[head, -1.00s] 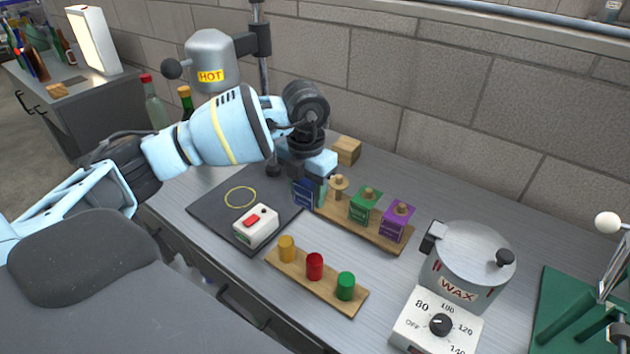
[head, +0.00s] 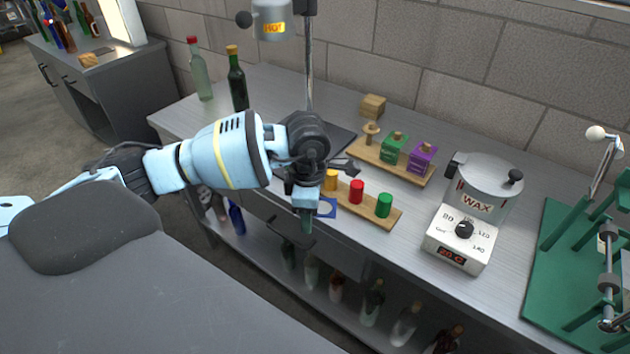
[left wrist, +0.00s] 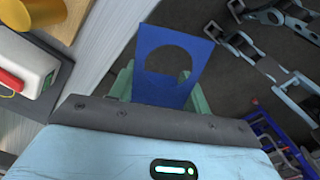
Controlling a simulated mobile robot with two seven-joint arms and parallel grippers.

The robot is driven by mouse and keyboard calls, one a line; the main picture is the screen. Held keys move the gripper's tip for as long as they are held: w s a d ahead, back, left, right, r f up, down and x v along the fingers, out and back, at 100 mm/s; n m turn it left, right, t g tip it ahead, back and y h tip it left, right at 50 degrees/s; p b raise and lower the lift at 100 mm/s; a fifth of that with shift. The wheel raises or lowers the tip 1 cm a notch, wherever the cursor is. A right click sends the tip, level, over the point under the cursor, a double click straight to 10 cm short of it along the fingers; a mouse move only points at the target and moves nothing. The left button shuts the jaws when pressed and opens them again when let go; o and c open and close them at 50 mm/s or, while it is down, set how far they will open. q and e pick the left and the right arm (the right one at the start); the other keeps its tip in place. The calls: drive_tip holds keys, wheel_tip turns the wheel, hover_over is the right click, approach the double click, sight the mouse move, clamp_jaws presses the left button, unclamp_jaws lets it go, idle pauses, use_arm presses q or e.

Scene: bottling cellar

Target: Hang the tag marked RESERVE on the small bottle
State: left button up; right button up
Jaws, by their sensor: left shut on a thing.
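My left gripper (head: 306,222) is shut on a blue tag (head: 326,209) and holds it in front of the bench edge. In the left wrist view the tag (left wrist: 163,96) stands out between the pale green fingers, with a large round hole toward its free end. Its marking cannot be read. A clear bottle with a red top (head: 201,75) and a dark green bottle with a yellow top (head: 237,82) stand upright at the back left of the bench; I cannot tell which is the small bottle. My right gripper is not in view.
A wooden rack (head: 365,156) has a bare peg, a green tag (head: 393,147) and a purple tag (head: 422,158). A board with coloured caps (head: 372,212), a wax pot (head: 480,190) and a green stand (head: 560,255) are farther right. Several bottles stand on the lower shelf.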

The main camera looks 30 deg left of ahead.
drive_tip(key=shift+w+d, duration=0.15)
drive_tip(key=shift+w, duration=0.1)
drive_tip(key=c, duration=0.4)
use_arm(q)
drive_tip(key=s+d+f+m, duration=0.2)
drive_tip(key=s+f+m, duration=0.3)
drive_tip(key=m, duration=0.6)
drive_tip(key=s+d+f+m, duration=0.3)
drive_tip(key=s+f+m, duration=0.2)
drive_tip(key=m, duration=0.7)
drive_tip(key=shift+s+d, duration=0.3)
drive_tip(key=shift+s, duration=0.1)
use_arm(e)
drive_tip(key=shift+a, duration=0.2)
